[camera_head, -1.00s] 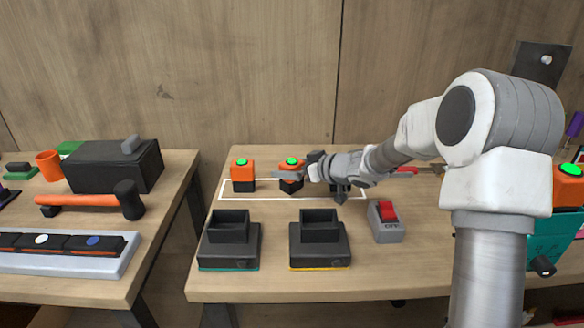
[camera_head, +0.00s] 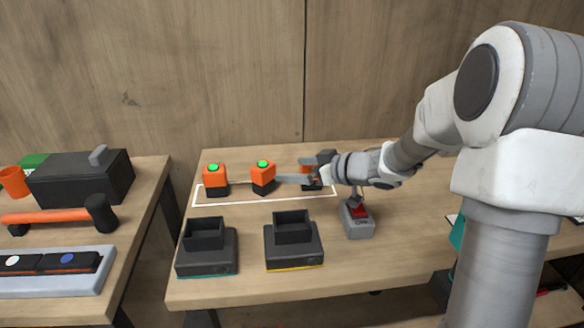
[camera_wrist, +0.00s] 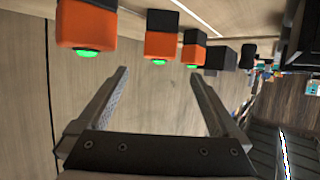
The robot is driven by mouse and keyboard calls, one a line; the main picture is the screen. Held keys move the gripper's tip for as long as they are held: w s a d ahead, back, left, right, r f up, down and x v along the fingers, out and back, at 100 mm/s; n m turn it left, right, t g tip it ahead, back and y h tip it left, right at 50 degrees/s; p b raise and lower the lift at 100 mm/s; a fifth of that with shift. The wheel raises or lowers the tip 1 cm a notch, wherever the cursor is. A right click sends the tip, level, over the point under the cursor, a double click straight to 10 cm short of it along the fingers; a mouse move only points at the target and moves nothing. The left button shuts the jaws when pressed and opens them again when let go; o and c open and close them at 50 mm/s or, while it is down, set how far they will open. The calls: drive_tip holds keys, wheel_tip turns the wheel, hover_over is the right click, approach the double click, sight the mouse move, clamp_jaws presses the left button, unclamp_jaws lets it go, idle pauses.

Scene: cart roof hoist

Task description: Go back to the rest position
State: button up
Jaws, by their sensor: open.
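My gripper (camera_head: 294,170) is open and empty above the table, at the right part of the row of orange-and-black blocks. The left block (camera_head: 215,182) and middle block (camera_head: 263,180) stand upright with green tops, inside a white outline. A third block (camera_head: 308,170) is partly hidden behind my gripper. In the wrist view my open fingers (camera_wrist: 160,76) show nothing between them. The same view shows the near block (camera_wrist: 88,30), middle block (camera_wrist: 162,42) and far block (camera_wrist: 194,50) beyond the fingertips, all upside down in the picture.
Two black open-topped holders (camera_head: 207,250) (camera_head: 293,245) stand at the table's front. A grey switch box with a red rocker (camera_head: 358,218) is below my wrist. The left table holds a black box (camera_head: 80,180), an orange-handled hammer (camera_head: 50,216) and a grey tray (camera_head: 85,282). A wooden wall (camera_head: 150,70) stands behind.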

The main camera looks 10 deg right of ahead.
drive_tip(key=s+d+r+m+t+h+p, duration=0.1)
drive_tip(key=s+d+r+m+h+p, duration=0.25)
drive_tip(key=d+r+h, duration=0.35)
drive_tip(key=s+d+r+m+t+h+p, duration=0.1)
drive_tip(key=s+d+r+m+h+p, duration=0.25)
drive_tip(key=r, duration=0.65)
drive_tip(key=s+a+m+g+p, duration=0.1)
drive_tip(key=s+a+g, duration=0.1)
drive_tip(key=s, duration=1)
drive_tip(key=s+a+m+g+p, duration=0.1)
drive_tip(key=s+a+g+p, duration=0.1)
drive_tip(key=s, duration=1.1)
drive_tip(key=shift+a+f+g+y, duration=0.15)
drive_tip(key=shift+a+g+y, duration=0.4)
drive_tip(key=shift+g, duration=0.45)
